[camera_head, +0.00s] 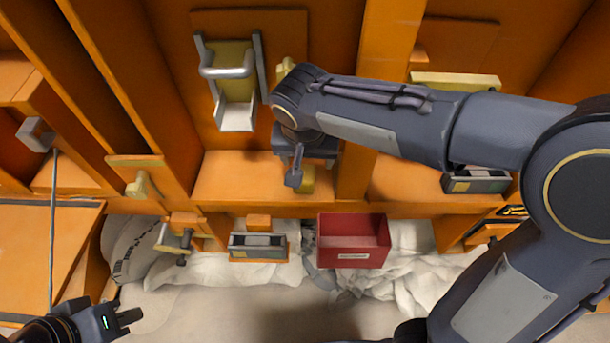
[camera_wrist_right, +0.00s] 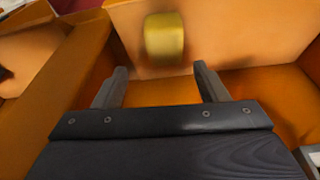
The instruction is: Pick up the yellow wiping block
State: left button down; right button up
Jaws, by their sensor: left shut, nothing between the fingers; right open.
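The yellow wiping block (camera_wrist_right: 164,40) stands ahead of my right gripper (camera_wrist_right: 160,73) in the right wrist view, against an orange surface. It lies a little beyond the fingertips, between their lines, and no finger appears to touch it. The right gripper is open and empty. In the head view the block (camera_head: 308,179) is partly hidden behind my right gripper (camera_head: 299,176), above an orange shelf. My left gripper (camera_head: 128,316) is at the lower left, shut and empty, far from the block.
A red bin (camera_head: 353,245) sits below the shelf (camera_head: 240,180). A grey-railed chute with a handle (camera_head: 228,72) is mounted on the panel left of my right arm. Upright orange beams flank the shelf bay. White bags (camera_head: 215,268) lie along the floor below.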

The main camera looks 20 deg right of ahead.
jog(key=x, duration=0.3)
jog(key=a+x, duration=0.1)
jog(key=x, duration=0.1)
jog(key=shift+s+f, duration=0.1)
jog(key=shift+s, duration=0.1)
jog(key=shift+w+d+f, duration=0.15)
jog(key=shift+w+f, duration=0.05)
jog(key=shift+f, duration=0.35)
jog(key=c, duration=1)
jog(key=shift+c, duration=0.2)
jog(key=shift+r, duration=0.1)
jog(key=shift+s+r, duration=0.2)
jog(key=shift+r, duration=0.25)
jog(key=r, duration=0.6)
jog(key=shift+s+a+r, duration=0.1)
jog(key=shift+s+a, duration=0.15)
jog(key=shift+s, duration=0.1)
jog(key=s+a, duration=0.2)
jog(key=s, duration=0.7)
jog(key=s+a+b, duration=0.1)
jog(key=s+a, duration=0.2)
jog(key=s, duration=0.6)
jog(key=shift+b, duration=0.3)
jog(key=shift+s, duration=0.1)
